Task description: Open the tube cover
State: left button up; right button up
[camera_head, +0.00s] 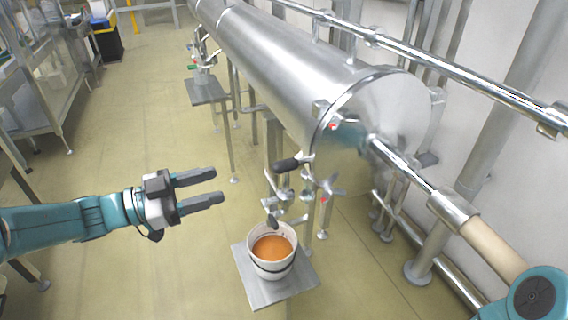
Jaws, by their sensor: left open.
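A large horizontal steel tube (275,50) runs from the upper left to the middle right. Its round end cover (400,105) faces me and sits flush on the tube, with a clamp-like fitting with a red dot at its left rim. A shiny metal pipe (405,165) meets the cover's middle and partly hides it. My left gripper (222,186) is open and empty, well left of the cover and apart from it. A teal part of my right arm shows at the bottom right corner; its gripper is not visible.
A white bucket (252,262) with orange-brown content stands on a small metal platform (304,289) below the tube's end. Black-handled valves (287,164) hang above it. Pipes line the right wall. Steel benches stand at the left.

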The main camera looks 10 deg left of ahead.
aim_at(284, 167)
pick_arm(q)
jog(key=p+x, duration=0.1)
jog(key=x, duration=1.5)
jog(key=shift+f+p, duration=0.2)
jog(key=shift+p, duration=0.2)
grip_shut()
